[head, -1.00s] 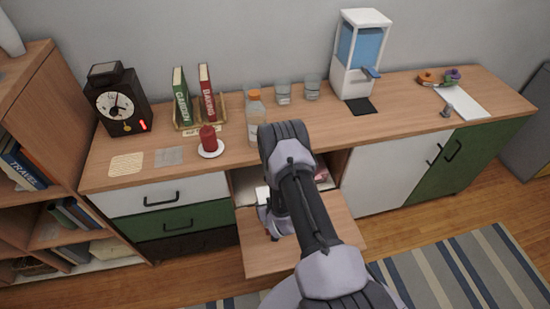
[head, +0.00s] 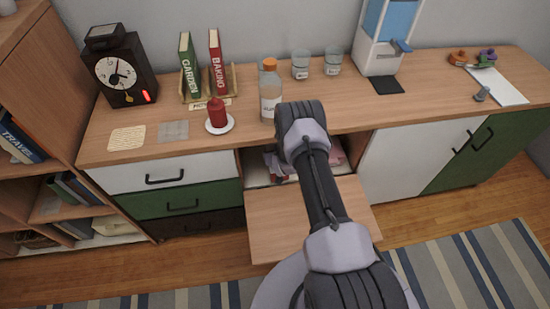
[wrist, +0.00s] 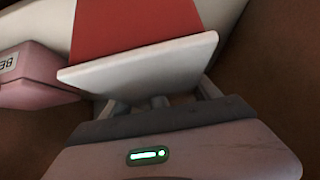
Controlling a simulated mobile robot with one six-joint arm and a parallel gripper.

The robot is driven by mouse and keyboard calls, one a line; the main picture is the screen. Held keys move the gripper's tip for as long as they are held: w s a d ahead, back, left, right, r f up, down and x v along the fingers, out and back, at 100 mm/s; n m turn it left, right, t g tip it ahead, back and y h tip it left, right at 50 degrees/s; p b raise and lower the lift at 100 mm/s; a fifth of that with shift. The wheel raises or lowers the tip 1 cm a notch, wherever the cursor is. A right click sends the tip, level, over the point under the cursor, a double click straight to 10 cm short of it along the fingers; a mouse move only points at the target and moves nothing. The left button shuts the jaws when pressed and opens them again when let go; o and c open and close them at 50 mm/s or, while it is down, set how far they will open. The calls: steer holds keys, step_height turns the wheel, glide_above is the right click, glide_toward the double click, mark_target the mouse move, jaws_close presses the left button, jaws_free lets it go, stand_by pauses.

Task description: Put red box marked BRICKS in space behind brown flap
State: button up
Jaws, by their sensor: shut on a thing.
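The brown flap (head: 275,218) is folded down, lying open in front of a compartment in the cabinet. My gripper (wrist: 140,62) is shut on the red box (wrist: 135,25), whose plain red face shows beyond the pale finger plate in the wrist view. No BRICKS lettering can be read. In the head view my arm reaches over the flap to the compartment opening and hides most of the gripper. Only a small piece of red (head: 284,178) shows beside the arm there. The white compartment floor (head: 256,181) shows at the left of the opening.
A pink box (wrist: 40,78) with a partly seen label lies left of the red box. Pink items (head: 335,155) show at the compartment's right. A bottle (head: 270,92) stands on the counter above, near my arm. The flap's left part is clear.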

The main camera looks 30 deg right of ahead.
steer(key=shift+w+d+b, duration=0.15)
steer(key=shift+w+b, duration=0.05)
steer(key=shift+w, duration=0.4)
steer(key=shift+w+d+b, duration=0.15)
steer(key=shift+w, duration=0.4)
steer(key=shift+f+b, duration=1.05)
steer(key=shift+f, duration=0.65)
steer(key=shift+f, duration=0.15)
steer(key=o, duration=1.7)
steer(key=shift+o, duration=0.2)
